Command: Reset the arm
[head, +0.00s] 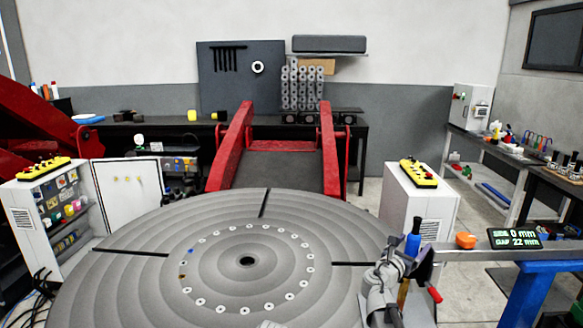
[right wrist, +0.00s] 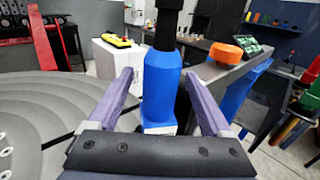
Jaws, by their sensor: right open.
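My right gripper (head: 418,254) is at the right front edge of the round grey table (head: 130,285). In the right wrist view its two purple fingers (right wrist: 160,80) stand apart. A blue bottle-shaped thing with a black upper part (right wrist: 162,85) shows upright between the fingers, with gaps on both sides. It also shows in the head view (head: 412,245), partly hidden by my gripper. I cannot tell how deep it sits between the fingers. My left gripper is not in view.
A grey beam (head: 470,253) on a blue stand (head: 528,295) bears an orange knob (head: 466,240) and a green-lit display (head: 514,238). A white cabinet with a yellow button box (head: 418,173) stands behind. Red arms (head: 232,145) rise behind the round table. Its top is largely clear.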

